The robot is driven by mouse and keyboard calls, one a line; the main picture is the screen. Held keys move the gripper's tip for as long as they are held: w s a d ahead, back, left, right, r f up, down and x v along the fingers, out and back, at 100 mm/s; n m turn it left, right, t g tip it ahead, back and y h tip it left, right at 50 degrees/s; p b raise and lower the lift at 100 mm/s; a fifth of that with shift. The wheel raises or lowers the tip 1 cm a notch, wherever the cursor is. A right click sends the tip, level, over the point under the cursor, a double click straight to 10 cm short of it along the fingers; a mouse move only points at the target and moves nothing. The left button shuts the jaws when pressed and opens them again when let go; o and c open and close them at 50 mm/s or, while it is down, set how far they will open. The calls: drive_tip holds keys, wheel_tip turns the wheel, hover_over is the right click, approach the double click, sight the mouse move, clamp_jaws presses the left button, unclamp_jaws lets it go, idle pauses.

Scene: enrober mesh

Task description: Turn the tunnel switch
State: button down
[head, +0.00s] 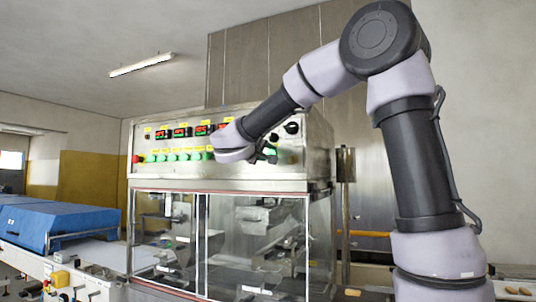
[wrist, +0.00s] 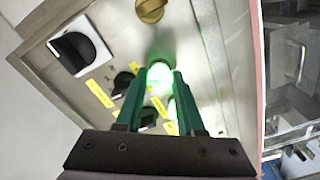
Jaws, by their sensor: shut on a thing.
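The control panel (head: 165,172) is the metal upper front of the enrober machine. It carries red displays, a row of green buttons and dark knobs. My gripper (head: 268,153) is at the panel's right part. In the wrist view, my gripper's green fingers (wrist: 163,74) point at the panel, one on each side of a glowing green switch (wrist: 160,78), and are shut on it. Its shape is washed out by the glow. Yellow labels are too small to read, so I cannot tell which control is the tunnel switch.
A large black rotary knob (wrist: 75,52), a smaller black knob (wrist: 122,82) and a brass-coloured knob (wrist: 150,10) sit close around the fingers. Below the panel are clear windows (head: 165,235). A blue-covered conveyor (head: 60,220) stands at the left.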

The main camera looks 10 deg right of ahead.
drive_tip(key=shift+f, duration=0.1)
drive_tip(key=c, duration=0.5)
unclamp_jaws()
drive_tip(key=v, duration=1.1)
drive_tip(key=shift+d, duration=0.1)
